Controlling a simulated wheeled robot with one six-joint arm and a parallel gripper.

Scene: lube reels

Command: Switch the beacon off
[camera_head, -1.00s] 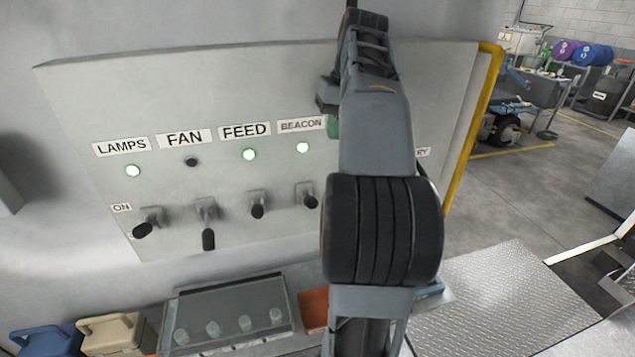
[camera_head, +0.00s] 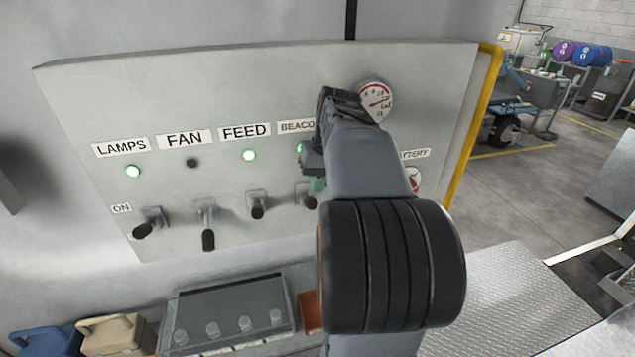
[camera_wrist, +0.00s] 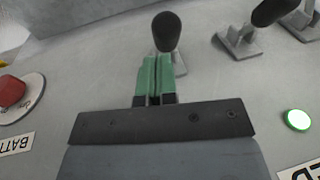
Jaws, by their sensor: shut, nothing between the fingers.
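The beacon switch (camera_head: 309,202) is a black-knobbed lever under the partly covered BEACON label (camera_head: 296,126). Its knob sticks out like the FEED lever's, higher than the FAN lever's. The beacon lamp (camera_head: 299,148) glows green, mostly behind my gripper. My gripper (camera_head: 318,186) has green fingers, shut and empty, in front of the panel beside the beacon lever. In the wrist view, which is upside down, the fingertips (camera_wrist: 155,62) point at the beacon lever (camera_wrist: 166,32), close to its base. I cannot tell whether they touch.
The FEED lever (camera_head: 258,207) is the left neighbour, its lamp (camera_head: 249,155) lit. The LAMPS lamp (camera_head: 133,171) is lit; the FAN lamp (camera_head: 191,163) is dark. A red battery knob (camera_wrist: 11,90) and a gauge (camera_head: 375,101) are on the right. A grey box (camera_head: 225,305) stands below.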

